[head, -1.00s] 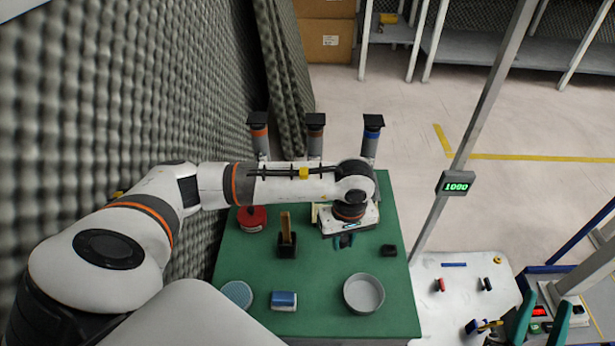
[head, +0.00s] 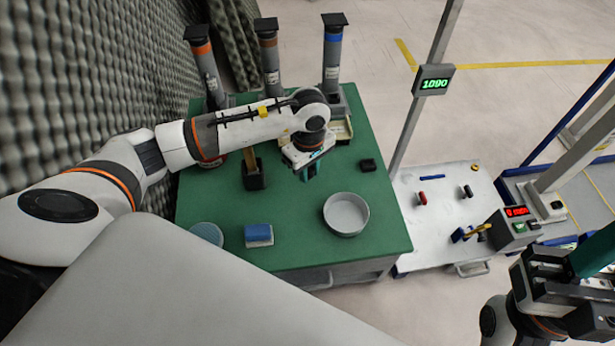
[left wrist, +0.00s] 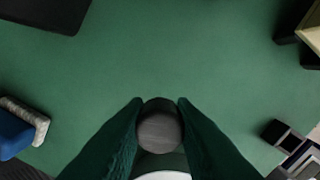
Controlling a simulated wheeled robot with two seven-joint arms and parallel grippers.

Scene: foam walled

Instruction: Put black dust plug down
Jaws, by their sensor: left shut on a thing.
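My left gripper (head: 308,173) is above the green-topped table (head: 290,245), between the black holder and the round grey bowl. In the left wrist view its teal fingers (left wrist: 160,112) are shut on a round, dark plug (left wrist: 160,128), seen end-on. In the head view the plug is mostly hidden by the gripper. I cannot tell its height above the table. My right gripper (head: 590,262) shows in part at the lower right edge, away from the table; its opening is unclear.
The grey bowl (head: 346,214) stands to the gripper's lower right. A black block (head: 368,165) lies to the right. A black holder (head: 253,174) with a wooden handle stands left, a blue-topped brush or sponge (head: 259,235) in front. Bare green surface lies between them.

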